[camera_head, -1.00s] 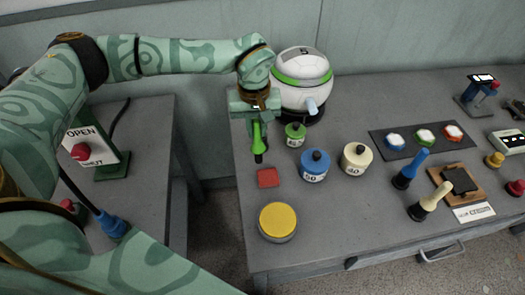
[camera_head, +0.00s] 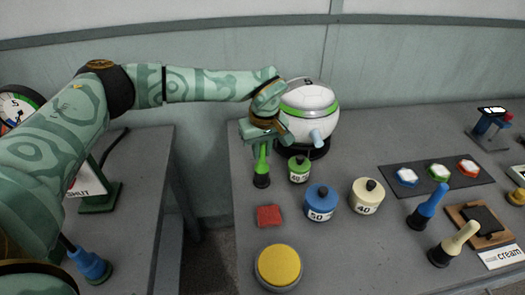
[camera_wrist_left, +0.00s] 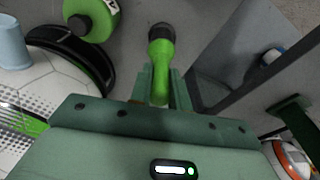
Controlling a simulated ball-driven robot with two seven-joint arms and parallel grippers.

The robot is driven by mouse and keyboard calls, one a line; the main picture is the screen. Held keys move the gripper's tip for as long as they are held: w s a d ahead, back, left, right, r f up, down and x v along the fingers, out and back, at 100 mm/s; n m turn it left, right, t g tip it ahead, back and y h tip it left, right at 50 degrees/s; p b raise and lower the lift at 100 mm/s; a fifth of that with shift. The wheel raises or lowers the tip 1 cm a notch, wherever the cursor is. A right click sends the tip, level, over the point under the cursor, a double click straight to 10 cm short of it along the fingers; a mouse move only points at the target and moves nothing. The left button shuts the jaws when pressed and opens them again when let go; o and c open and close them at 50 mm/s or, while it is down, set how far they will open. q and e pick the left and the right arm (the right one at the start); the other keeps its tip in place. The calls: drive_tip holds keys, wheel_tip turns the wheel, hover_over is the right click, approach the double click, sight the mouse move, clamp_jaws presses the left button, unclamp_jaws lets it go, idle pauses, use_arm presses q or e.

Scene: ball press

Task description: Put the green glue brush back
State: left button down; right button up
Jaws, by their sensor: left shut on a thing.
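The green glue brush (camera_head: 262,168) has a green handle and a black lower end. My left gripper (camera_head: 263,148) is shut on its handle from above and holds it about upright at the table's back left, left of the green weight. I cannot tell whether its black end touches the table. In the left wrist view the brush (camera_wrist_left: 160,55) sticks out between the two fingers (camera_wrist_left: 160,88). A blue brush (camera_head: 428,206) and a cream brush (camera_head: 455,243) stand at the right. My right gripper is not in view.
The white ball machine (camera_head: 308,104) stands close behind the brush. The green weight (camera_head: 299,170), blue weight (camera_head: 320,202) and cream weight (camera_head: 367,196) stand to its right. A red pad (camera_head: 269,216) and a yellow disc (camera_head: 278,267) lie in front. A gap separates the left table.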

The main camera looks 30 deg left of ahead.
sight(264, 170)
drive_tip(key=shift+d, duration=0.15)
use_arm(q)
drive_tip(key=c, duration=1.3)
unclamp_jaws()
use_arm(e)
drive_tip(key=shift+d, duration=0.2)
use_arm(q)
drive_tip(key=r+p, duration=0.1)
drive_tip(key=r, duration=0.3)
drive_tip(key=r+p, duration=0.1)
drive_tip(key=r, duration=0.3)
drive_tip(key=s+d+r+p, duration=0.1)
drive_tip(key=r, duration=0.3)
drive_tip(key=shift+d+p, duration=0.1)
drive_tip(key=shift+p, duration=0.25)
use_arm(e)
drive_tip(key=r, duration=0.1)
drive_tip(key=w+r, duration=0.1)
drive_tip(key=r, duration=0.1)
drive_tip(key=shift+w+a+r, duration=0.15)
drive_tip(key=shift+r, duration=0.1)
